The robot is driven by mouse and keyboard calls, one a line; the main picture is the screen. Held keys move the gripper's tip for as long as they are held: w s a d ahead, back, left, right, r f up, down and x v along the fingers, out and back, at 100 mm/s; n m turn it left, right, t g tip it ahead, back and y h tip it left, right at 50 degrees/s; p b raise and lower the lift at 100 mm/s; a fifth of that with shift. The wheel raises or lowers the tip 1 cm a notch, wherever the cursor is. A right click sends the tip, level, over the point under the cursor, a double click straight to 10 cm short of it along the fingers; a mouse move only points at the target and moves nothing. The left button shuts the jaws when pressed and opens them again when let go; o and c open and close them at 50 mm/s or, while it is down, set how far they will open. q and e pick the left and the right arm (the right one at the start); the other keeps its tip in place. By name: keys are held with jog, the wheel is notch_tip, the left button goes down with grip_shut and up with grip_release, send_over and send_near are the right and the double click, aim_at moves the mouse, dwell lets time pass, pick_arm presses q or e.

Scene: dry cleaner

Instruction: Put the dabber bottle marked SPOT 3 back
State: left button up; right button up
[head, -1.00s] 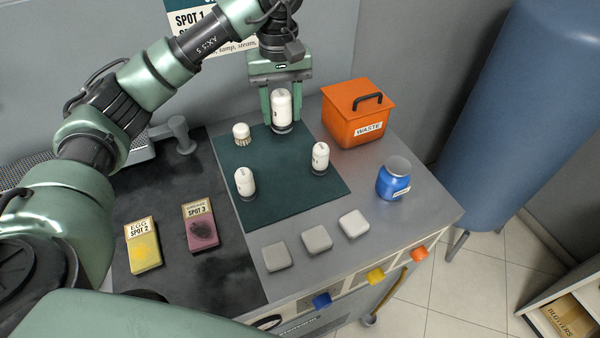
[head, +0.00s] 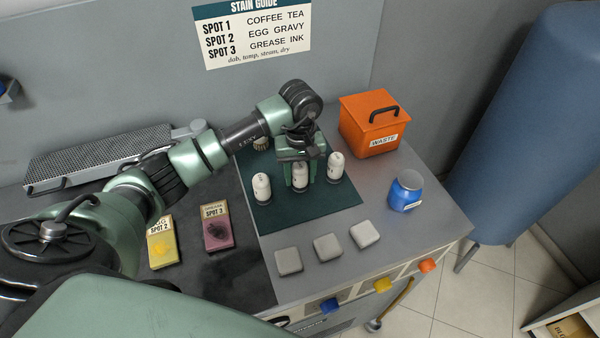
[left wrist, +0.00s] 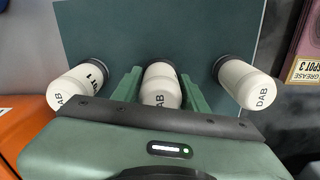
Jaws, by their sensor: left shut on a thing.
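My left gripper (head: 300,184) is shut on a white dabber bottle (head: 300,172) with a dark lower end, held upright over the dark green mat (head: 290,219). In the left wrist view this bottle (left wrist: 160,92) sits between the green fingers; only DAB is readable, its number hidden. I cannot tell whether its base touches the mat. Two similar bottles stand on the mat either side: one on the left (head: 262,187) and one on the right (head: 337,166). In the left wrist view, the left bottle (left wrist: 78,86) shows a 1; the right one (left wrist: 247,84) reads DAB. My right gripper is not in view.
A white-topped brush (head: 261,144) stands at the mat's back, partly behind my arm. An orange WASTE bin (head: 370,123) and a blue jar (head: 405,190) stand right. Grey pads (head: 328,247) lie in front. A SPOT 3 swatch (head: 217,228) and yellow swatch (head: 163,243) lie left.

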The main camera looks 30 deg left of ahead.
pick_arm(q)
jog(key=shift+f, duration=0.25)
jog(key=shift+f, duration=0.1)
jog(key=shift+f+b, duration=0.15)
jog(key=shift+b, duration=0.2)
jog(key=o, duration=1.4)
